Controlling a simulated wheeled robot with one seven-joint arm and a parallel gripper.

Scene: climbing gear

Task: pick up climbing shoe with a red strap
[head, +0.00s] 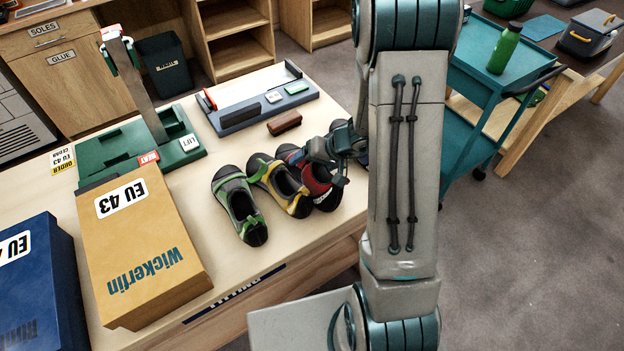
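Climbing shoes stand in a row on the pale bench top (200,205). The shoe with red (321,193) is dark with red on its side and heel. It is right of a yellow and grey shoe (281,184) and a green and grey shoe (239,203). My gripper (325,172) is at the red shoe, over its upper part and partly covering it. Whether the fingers touch the shoe or are closed on it is not clear. Part of another dark shoe shows behind my gripper, mostly hidden by my arm.
A brown brush-like block (284,123) and a grey measuring tray (262,101) lie behind the shoes. A green foot-measuring device (140,150), a tan shoe box (143,245) and a blue box (38,290) fill the left. A teal cart (487,85) stands right, beyond open floor.

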